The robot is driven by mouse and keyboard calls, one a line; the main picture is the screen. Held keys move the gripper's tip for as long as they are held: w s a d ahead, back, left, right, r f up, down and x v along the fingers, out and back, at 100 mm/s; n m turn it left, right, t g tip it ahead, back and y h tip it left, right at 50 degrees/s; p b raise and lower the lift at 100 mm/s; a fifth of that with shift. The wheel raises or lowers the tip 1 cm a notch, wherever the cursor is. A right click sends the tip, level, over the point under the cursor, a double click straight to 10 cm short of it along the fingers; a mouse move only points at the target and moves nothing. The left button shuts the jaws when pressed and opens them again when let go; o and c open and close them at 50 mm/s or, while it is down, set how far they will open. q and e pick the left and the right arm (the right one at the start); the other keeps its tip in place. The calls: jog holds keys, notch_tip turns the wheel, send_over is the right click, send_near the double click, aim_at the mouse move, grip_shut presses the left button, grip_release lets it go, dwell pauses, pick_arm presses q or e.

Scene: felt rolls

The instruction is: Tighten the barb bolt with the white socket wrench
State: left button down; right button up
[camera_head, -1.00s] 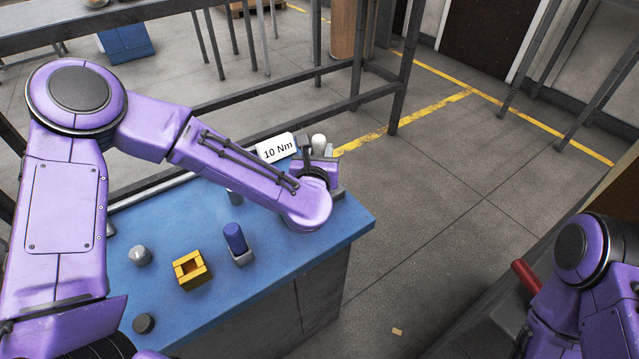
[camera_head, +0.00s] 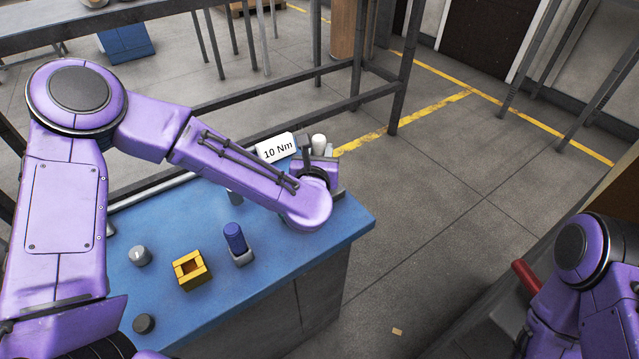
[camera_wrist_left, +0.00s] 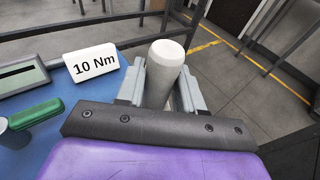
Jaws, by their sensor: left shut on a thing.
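The white socket wrench (camera_head: 318,141) shows as a pale rounded handle at the far right corner of the blue bench. It stands up between the fingers of my left gripper (camera_head: 313,156). In the left wrist view the pale handle (camera_wrist_left: 166,68) fills the space between the two grey fingers (camera_wrist_left: 160,88), which are shut on it. The handle's lower end and whatever is under it are hidden by the gripper. I cannot make out the barb bolt. My right arm is at the lower right of the head view; its gripper is out of frame.
A white "10 Nm" sign (camera_head: 276,147) stands just left of the gripper. The blue bench (camera_head: 290,252) also bears a yellow square block (camera_head: 191,277), a blue cylinder in a grey holder (camera_head: 235,238), a grey knob (camera_head: 140,256) and a dark disc (camera_head: 144,324). A green object (camera_wrist_left: 36,114) lies left.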

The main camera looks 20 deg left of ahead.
aim_at(319, 139)
pick_arm(q)
jog(key=shift+f, duration=0.15)
jog(key=shift+w+r+p, duration=0.15)
jog(key=shift+r+p, duration=0.55)
jog(key=shift+r, duration=0.35)
jog(key=shift+r+p, duration=1.45)
jog(key=shift+r, duration=1.15)
